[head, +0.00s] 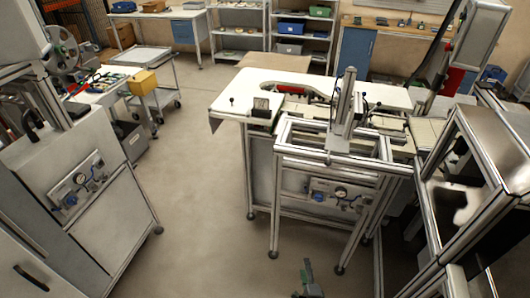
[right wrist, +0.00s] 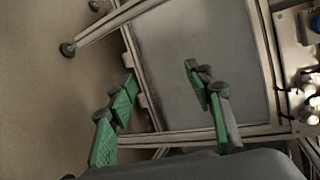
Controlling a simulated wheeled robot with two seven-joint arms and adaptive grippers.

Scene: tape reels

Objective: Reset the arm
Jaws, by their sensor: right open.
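My right gripper (head: 308,278) shows at the bottom edge of the head view, low over the bare floor in front of the machine frame. In the right wrist view, my right gripper (right wrist: 160,80) has its two green-padded fingers spread apart with nothing between them. Behind the fingers are a grey panel and metal frame bars; I cannot tell the gap to them. My left gripper is not in view.
An aluminium-framed machine (head: 330,160) with a gauge panel (head: 338,193) stands ahead. A grey cabinet (head: 95,205) is on the left and a framed unit (head: 470,180) on the right. The floor (head: 205,185) between cabinet and machine is clear. Shelves (head: 305,30) stand at the back.

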